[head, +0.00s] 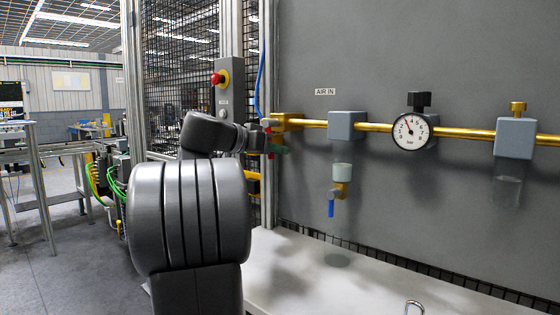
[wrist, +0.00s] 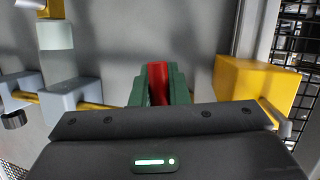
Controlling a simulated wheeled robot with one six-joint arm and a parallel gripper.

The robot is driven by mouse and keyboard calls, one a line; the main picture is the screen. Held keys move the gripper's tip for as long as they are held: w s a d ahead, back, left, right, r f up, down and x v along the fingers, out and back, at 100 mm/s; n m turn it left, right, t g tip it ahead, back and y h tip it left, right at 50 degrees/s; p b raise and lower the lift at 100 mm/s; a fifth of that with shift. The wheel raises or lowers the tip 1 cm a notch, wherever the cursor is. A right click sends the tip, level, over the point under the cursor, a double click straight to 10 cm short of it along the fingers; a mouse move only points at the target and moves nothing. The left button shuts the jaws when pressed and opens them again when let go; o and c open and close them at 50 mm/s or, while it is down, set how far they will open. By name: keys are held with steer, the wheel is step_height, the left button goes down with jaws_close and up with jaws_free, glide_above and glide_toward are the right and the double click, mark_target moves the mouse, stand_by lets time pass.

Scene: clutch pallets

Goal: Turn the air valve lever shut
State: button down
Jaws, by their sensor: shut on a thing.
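The air valve (head: 288,122) is a brass block at the left end of the brass pipe, near the "AIR IN" label. It shows as a yellow block (wrist: 255,88) on the right in the wrist view. The red lever (wrist: 158,82) stands between the green fingers of my gripper (wrist: 152,88), which is shut on it. In the head view my gripper (head: 278,149) is at the valve's lower left, and my own arm comes in front from below. Only part of the lever shows; its angle to the pipe is hard to tell.
Along the pipe to the right are a grey block (head: 346,125) with a bowl and blue-handled drain below, a pressure gauge (head: 411,131) and another grey block (head: 515,138). A red stop button (head: 218,78) is on the post at left. A pale bench (head: 330,285) lies below.

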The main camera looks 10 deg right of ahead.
steer(key=shift+w+a+f+m+y+b, duration=0.15)
steer(key=shift+w+a+m+y+b, duration=0.2)
steer(key=shift+m+b, duration=0.2)
steer(key=c, duration=1.4)
jaws_free()
steer(key=p+v, duration=0.1)
steer(key=v, duration=1.2)
steer(key=shift+s+a+p, duration=0.25)
steer(key=shift+s+p, duration=0.05)
steer(key=shift+s, duration=0.05)
